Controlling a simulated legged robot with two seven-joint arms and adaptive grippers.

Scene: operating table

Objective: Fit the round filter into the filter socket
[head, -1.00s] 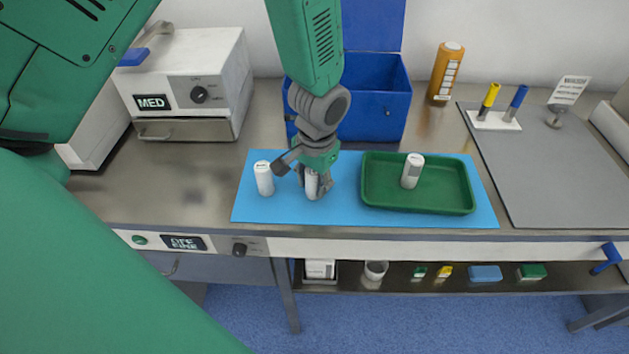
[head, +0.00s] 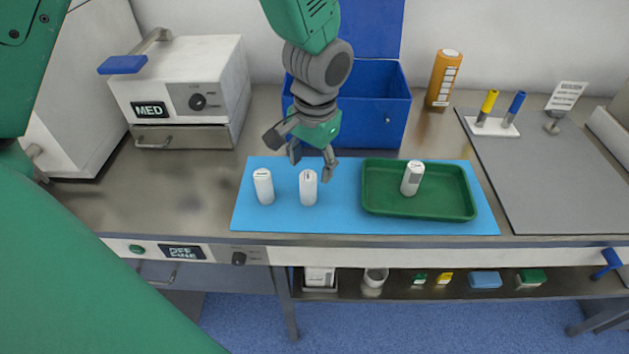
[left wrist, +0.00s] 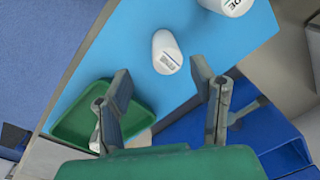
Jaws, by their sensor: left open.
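I cannot make out a round filter or a filter socket for certain in either view. My left gripper (head: 312,163) is open and empty, above and just behind a white bottle (head: 308,188) standing on the blue mat (head: 340,218). In the left wrist view, the bottle (left wrist: 166,52) lies beyond the spread fingers of the gripper (left wrist: 160,88). A second white bottle (head: 264,187) stands to its left on the mat. A third (head: 412,178) stands in the green tray (head: 418,208). My right gripper is not in view.
A blue open box (head: 378,118) stands behind the mat. A white MED cabinet (head: 180,78) is at left. An orange bottle (head: 444,80), yellow and blue pens (head: 502,112) and a grey mat (head: 545,185) are at right. The steel top (head: 180,205) left of the mat is clear.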

